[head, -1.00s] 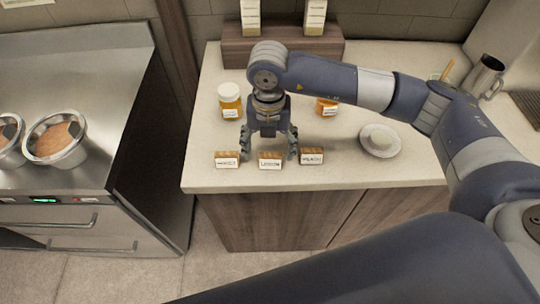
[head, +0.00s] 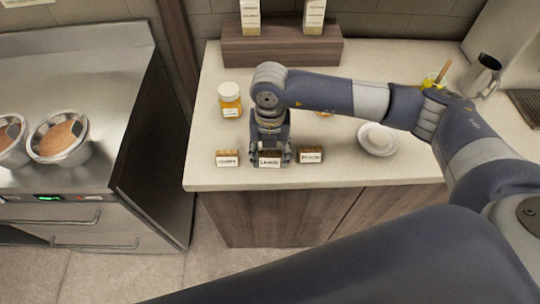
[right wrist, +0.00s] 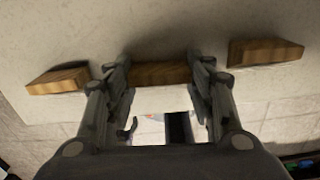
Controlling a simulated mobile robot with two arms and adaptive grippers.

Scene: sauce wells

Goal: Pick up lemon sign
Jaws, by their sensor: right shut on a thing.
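The lemon sign (head: 270,162), a small wooden block with a white lettered front, stands near the front edge of the counter, in the middle of a row of three signs. My right gripper (head: 269,153) is over it from above, with its fingers shut on the sign's two ends. In the right wrist view the sign's wooden top (right wrist: 160,73) lies between the two fingers. It appears to rest on the counter. The left sign (head: 227,158) and the right sign (head: 310,155) stand apart on either side. My left gripper is not in view.
An orange jar with a white lid (head: 230,99) stands behind the left sign. A second jar is mostly hidden by my arm. A white dish (head: 377,139) is to the right. A wooden stand (head: 283,46) is at the back. Metal bowls (head: 60,138) sit on the steel unit at left.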

